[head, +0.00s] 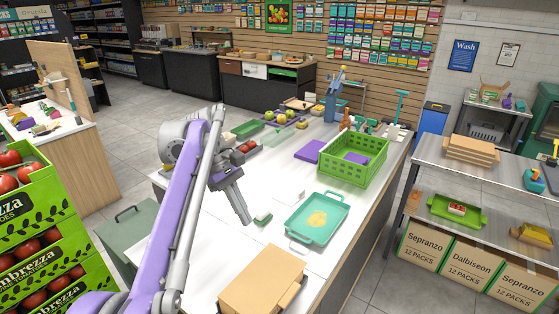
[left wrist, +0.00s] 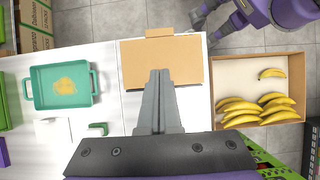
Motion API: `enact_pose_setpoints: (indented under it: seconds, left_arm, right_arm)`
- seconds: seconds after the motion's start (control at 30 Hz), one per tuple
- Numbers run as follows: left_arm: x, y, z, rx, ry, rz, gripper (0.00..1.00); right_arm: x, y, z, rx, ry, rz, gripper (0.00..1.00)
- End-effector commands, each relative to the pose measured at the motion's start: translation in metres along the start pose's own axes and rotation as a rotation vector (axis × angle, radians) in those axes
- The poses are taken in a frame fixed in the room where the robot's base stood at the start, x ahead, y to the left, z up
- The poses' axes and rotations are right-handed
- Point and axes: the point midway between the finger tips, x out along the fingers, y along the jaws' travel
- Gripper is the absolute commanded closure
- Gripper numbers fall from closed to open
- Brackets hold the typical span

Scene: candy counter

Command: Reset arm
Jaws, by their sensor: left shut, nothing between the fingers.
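My left arm comes in from the left of the head view, with its left gripper (head: 247,219) pointing down over the white counter (head: 222,231). The gripper is shut and empty, its fingers together beside a small green-and-white item (head: 262,220). In the left wrist view the shut fingers (left wrist: 160,76) overlap the near edge of a cardboard box (left wrist: 185,58); I cannot tell whether they touch it. Purple and grey parts of my own body show at the top right there, possibly including my right gripper (left wrist: 203,20), too partial to judge.
A teal tray (head: 301,237) with a tan patch and a green basket (head: 331,169) stand right of the gripper. The cardboard box (head: 252,290) is at the near counter end. A box of bananas (left wrist: 229,74) lies beyond the counter edge. Tomato crates (head: 62,200) stand left.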

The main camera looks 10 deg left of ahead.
Motion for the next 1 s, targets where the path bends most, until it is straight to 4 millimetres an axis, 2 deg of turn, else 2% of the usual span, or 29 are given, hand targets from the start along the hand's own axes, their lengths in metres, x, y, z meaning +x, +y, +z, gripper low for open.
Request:
enact_pose_setpoints:
  seconds: [0.17,0.27,0.57,0.8,0.9,1.0]
  left_arm:
    - [0.010,-0.009,0.006,0.075,0.053,0.018,1.00]
    - [0.027,-0.023,0.013,0.185,0.132,0.041,1.00]
    - [0.106,-0.092,0.020,0.625,0.444,0.074,1.00]
    - [0.182,-0.155,0.010,0.979,0.697,0.046,1.00]
    - [0.208,-0.175,0.005,1.093,0.781,0.028,1.00]
    - [0.225,-0.188,0.001,1.170,0.837,0.012,1.00]
  right_arm:
    - [0.000,0.000,0.000,0.000,0.000,0.000,0.07]
    - [0.000,0.000,0.000,0.000,0.000,0.000,0.07]
    - [0.000,0.000,0.000,0.000,0.000,0.000,0.07]
    - [0.000,0.000,0.000,0.000,0.000,0.000,0.07]
    - [0.000,0.000,0.000,0.000,0.000,0.000,0.07]
    - [0.000,0.000,0.000,0.000,0.000,0.000,0.07]
